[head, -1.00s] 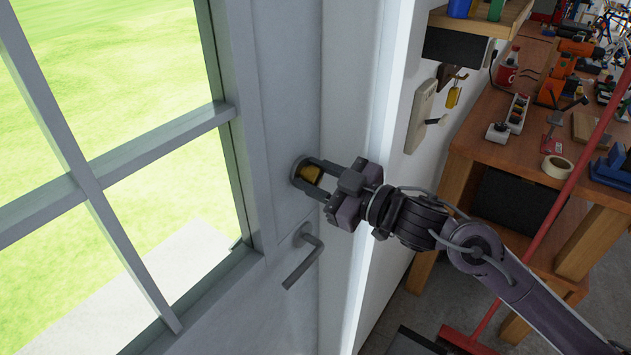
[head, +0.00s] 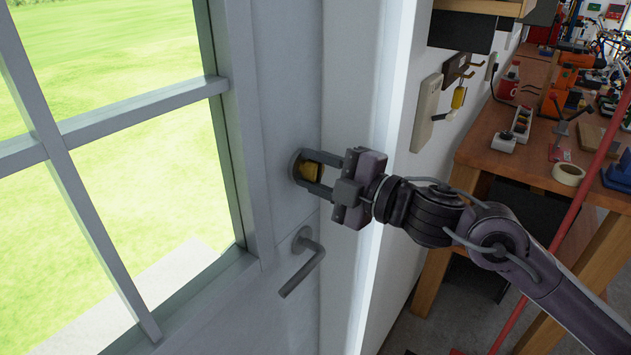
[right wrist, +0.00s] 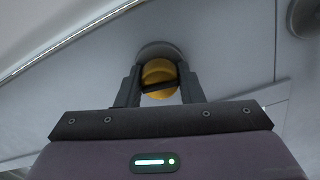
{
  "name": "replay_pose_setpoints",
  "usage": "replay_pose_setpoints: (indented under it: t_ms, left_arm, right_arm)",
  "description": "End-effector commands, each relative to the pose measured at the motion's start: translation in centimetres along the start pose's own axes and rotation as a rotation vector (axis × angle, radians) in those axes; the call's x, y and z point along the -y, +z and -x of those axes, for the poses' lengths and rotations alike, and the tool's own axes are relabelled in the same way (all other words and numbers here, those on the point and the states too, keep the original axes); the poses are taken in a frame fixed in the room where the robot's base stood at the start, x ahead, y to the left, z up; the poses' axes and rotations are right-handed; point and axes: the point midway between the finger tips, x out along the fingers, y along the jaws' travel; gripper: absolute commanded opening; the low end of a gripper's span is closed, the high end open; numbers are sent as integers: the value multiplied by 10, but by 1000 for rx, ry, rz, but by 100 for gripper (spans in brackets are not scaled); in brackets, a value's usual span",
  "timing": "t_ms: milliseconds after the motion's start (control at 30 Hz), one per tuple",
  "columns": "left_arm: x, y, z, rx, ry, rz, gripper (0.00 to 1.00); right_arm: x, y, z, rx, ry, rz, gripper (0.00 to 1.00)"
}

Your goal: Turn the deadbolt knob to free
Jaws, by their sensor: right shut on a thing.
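The deadbolt knob (head: 309,172) is yellow and sits on a round grey plate (head: 295,165) on the grey door (head: 288,215), above the lever handle (head: 303,268). My right gripper (head: 311,171) is shut on the knob, with one finger on either side. In the right wrist view the yellow knob (right wrist: 158,72) shows between the two dark fingers (right wrist: 159,86), with a dark bar across it. The fingers hide part of the knob's sides. My left gripper is in neither view.
A glazed window (head: 130,180) fills the door's left part. White frame and wall (head: 395,110) stand just right of the knob, with a switch box (head: 425,112). A cluttered wooden workbench (head: 500,150) and a red pole (head: 600,150) are farther right.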

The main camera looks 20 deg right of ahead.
Motion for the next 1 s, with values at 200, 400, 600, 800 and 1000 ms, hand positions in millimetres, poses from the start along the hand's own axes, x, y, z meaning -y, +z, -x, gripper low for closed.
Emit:
replay_pose_setpoints:
  t_ms: [200,400,600,800,1000]
  left_arm:
    - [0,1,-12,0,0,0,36]
    - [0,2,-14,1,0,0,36]
    - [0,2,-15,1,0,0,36]
    - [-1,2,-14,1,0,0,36]
    - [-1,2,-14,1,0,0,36]
  right_arm:
    - [2,0,0,0,0,96,11]
    - [1,0,0,0,-2,133,11]
    - [1,0,0,0,-2,142,11]
    - [1,0,0,0,-3,142,11]
    - [1,0,0,0,-2,141,54]
